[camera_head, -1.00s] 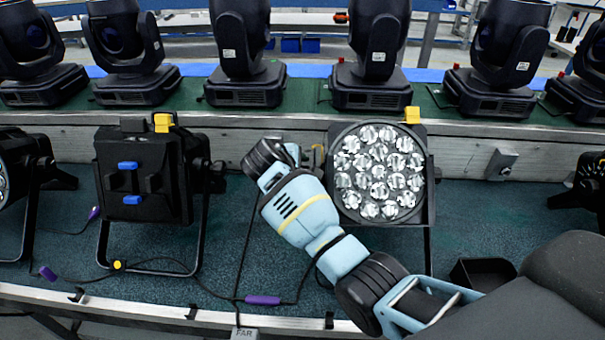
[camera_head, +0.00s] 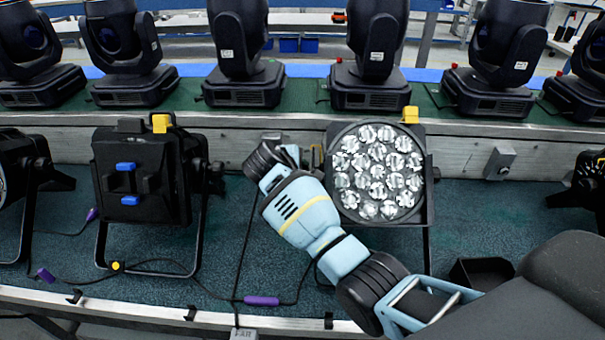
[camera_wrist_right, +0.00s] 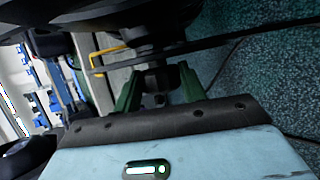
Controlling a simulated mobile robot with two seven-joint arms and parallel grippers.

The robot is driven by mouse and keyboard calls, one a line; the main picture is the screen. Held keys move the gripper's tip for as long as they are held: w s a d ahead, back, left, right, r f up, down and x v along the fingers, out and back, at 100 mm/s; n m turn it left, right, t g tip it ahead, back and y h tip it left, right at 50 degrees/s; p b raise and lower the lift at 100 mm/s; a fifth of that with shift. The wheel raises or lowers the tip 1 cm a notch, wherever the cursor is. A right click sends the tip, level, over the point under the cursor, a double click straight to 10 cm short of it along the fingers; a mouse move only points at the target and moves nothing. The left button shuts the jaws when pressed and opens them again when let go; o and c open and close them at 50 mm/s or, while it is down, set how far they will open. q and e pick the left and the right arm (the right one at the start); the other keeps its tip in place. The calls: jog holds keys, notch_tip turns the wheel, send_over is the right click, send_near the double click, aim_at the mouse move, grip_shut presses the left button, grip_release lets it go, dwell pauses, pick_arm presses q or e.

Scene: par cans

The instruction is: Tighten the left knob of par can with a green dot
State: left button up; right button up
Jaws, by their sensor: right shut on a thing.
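A par can (camera_head: 378,172) with a round face of many clear lenses stands right of centre in the head view. I see no green dot on it. My right arm reaches in from the lower right to the par can's left side. The fingertips are hidden there in the head view. In the right wrist view, the green fingers of my right gripper (camera_wrist_right: 160,88) are shut on a small dark knob (camera_wrist_right: 158,78), below the dark housing and beside a thin black bar. How tight the knob is cannot be seen. My left gripper is out of view.
A second par can (camera_head: 138,180) stands turned away on the left, with blue knobs on its back. Black cables with a purple connector (camera_head: 261,301) lie on the dark carpet. Several moving-head lights (camera_head: 243,60) line the shelf behind. A black open box (camera_head: 482,272) sits lower right.

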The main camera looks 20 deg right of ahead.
jog(key=shift+s+t+h+p, duration=0.1)
jog(key=shift+t+h+p, duration=0.25)
jog(key=shift+t, duration=0.25)
jog(key=shift+f+m+t+h, duration=0.2)
jog(key=shift+m+t+h, duration=0.15)
jog(key=shift+t, duration=0.15)
jog(key=shift+a+f+t+h, duration=0.1)
jog(key=shift+f+t+h, duration=0.1)
jog(key=shift+t+h, duration=0.25)
jog(key=shift+s+f+m+t+h+b, duration=0.15)
jog(key=shift+m+t+h+b, duration=0.2)
jog(key=shift+t+b, duration=0.3)
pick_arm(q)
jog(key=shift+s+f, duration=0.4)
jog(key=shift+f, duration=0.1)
pick_arm(e)
jog(key=shift+t, duration=0.3)
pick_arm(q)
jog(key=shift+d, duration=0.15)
pick_arm(e)
jog(key=shift+h, duration=0.3)
jog(key=o, duration=1)
